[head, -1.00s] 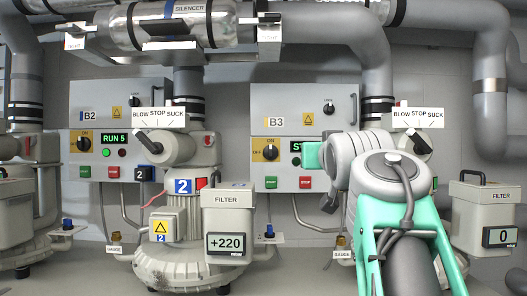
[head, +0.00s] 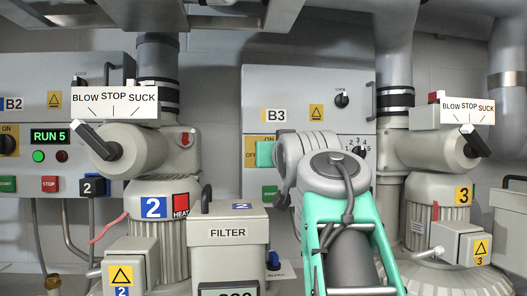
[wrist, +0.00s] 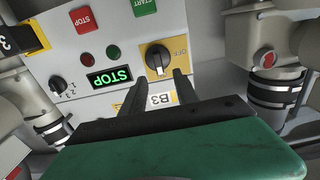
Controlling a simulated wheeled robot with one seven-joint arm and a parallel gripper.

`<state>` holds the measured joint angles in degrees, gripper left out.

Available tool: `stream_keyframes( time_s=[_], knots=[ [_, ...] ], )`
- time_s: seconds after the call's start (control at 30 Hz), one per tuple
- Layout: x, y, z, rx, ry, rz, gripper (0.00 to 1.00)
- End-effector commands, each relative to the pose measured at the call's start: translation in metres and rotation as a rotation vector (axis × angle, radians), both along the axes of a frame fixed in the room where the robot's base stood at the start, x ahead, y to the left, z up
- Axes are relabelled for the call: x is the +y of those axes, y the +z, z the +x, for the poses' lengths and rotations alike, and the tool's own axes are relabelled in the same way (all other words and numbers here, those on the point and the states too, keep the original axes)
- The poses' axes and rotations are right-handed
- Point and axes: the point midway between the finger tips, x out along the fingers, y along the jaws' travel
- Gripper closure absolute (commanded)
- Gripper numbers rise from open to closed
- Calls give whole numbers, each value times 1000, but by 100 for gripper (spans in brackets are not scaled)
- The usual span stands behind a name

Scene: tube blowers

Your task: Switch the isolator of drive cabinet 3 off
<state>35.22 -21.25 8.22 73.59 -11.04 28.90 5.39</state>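Drive cabinet 3 (head: 330,90) carries the label B3 (head: 275,115), which appears upside down in the wrist view (wrist: 161,98). Its isolator knob (wrist: 157,58) is dark, on a yellow plate (wrist: 178,42). The knob's white mark points toward the picture bottom, away from the OFF word at the right. My gripper (wrist: 160,80) is open, with its two dark fingers reaching toward the knob from the label side. The fingertips are close to the knob; contact cannot be told. In the head view, my green gripper body (head: 265,154) hides most of the plate and the knob.
The cabinet also has a display reading STOP (wrist: 109,78), red and green lamps, a selector knob (wrist: 58,85) and push buttons. A running cabinet B2 (head: 50,90) stands left. Blower 2's lever (head: 100,143) and a filter box (head: 228,240) stand in front of the cabinets.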

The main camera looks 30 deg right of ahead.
Motion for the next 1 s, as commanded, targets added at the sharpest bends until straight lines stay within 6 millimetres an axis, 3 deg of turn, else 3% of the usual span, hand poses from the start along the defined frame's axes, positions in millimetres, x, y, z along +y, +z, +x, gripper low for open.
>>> stream_keyframes(
  time_s=[0.33, 0.67, 1.0],
  knots=[
    [-28, 3, 56, 4, -2, 2, 64],
    [-32, 0, 63, 1, -4, 0, 64],
    [-32, 0, 63, 1, -4, 0, 91]
  ],
)
